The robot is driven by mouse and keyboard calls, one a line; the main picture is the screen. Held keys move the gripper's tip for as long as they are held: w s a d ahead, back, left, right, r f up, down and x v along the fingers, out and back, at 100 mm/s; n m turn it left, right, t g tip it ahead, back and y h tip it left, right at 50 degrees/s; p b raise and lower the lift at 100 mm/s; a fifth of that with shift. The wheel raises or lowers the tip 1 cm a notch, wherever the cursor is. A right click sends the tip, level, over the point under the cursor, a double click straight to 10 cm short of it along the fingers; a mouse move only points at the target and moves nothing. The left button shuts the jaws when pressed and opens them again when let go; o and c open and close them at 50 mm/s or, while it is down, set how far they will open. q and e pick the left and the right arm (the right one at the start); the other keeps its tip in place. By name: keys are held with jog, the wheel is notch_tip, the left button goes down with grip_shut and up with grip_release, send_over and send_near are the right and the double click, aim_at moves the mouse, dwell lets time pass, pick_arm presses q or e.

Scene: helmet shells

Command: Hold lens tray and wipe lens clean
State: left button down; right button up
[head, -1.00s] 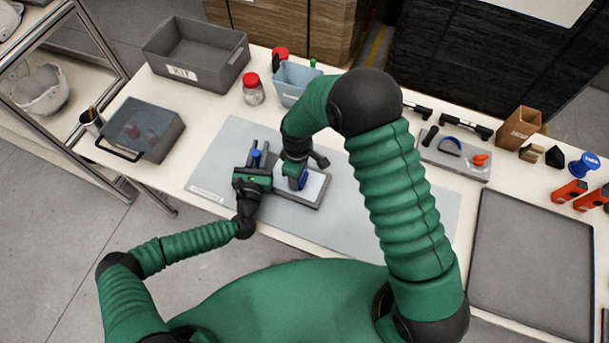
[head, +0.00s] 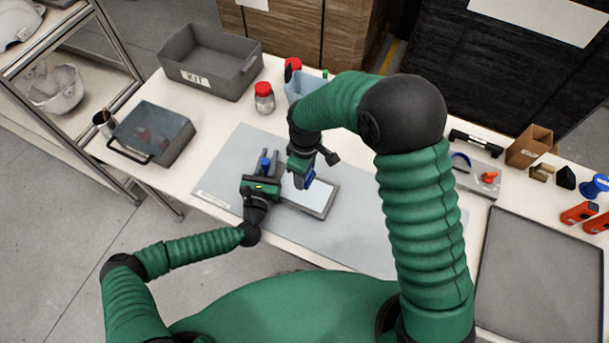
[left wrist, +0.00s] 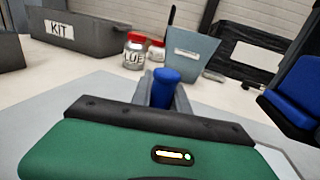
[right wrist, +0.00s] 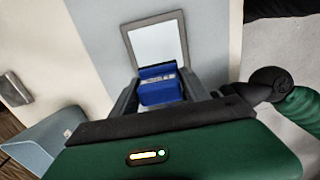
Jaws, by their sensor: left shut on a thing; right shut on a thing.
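The lens tray (head: 322,207) is a grey frame with a pale lens panel (head: 305,192), lying on the grey mat; the right wrist view also shows the panel (right wrist: 160,45). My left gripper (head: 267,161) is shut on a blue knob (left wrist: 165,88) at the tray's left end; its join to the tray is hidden. My right gripper (head: 307,178) is shut on a blue wiping block (right wrist: 160,90) over the panel's far part. Whether the block touches the panel cannot be told. My right gripper and arm hide part of the tray.
The grey KIT bin (head: 210,65), a red-lidded jar (head: 264,98) and a pale blue tub (head: 300,85) stand behind the mat (head: 225,170). A handled grey box (head: 152,132) is at left. A dark flat tray (head: 540,275) and small tools are at right.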

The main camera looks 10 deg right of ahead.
dwell(0.3)
pick_arm(q)
jog(key=c, duration=1.2)
grip_release()
jog(key=v, duration=1.1)
jog(key=shift+s+a, duration=0.1)
jog(key=b+v, duration=0.2)
jog(key=v, duration=0.5)
jog(key=shift+s+f, duration=0.15)
jog(key=shift+s, duration=0.05)
pick_arm(e)
jog(key=shift+f, duration=0.95)
pick_arm(q)
jog(key=shift+s+a, duration=0.1)
jog(key=shift+s, duration=0.05)
pick_arm(e)
jog(key=shift+s, duration=0.1)
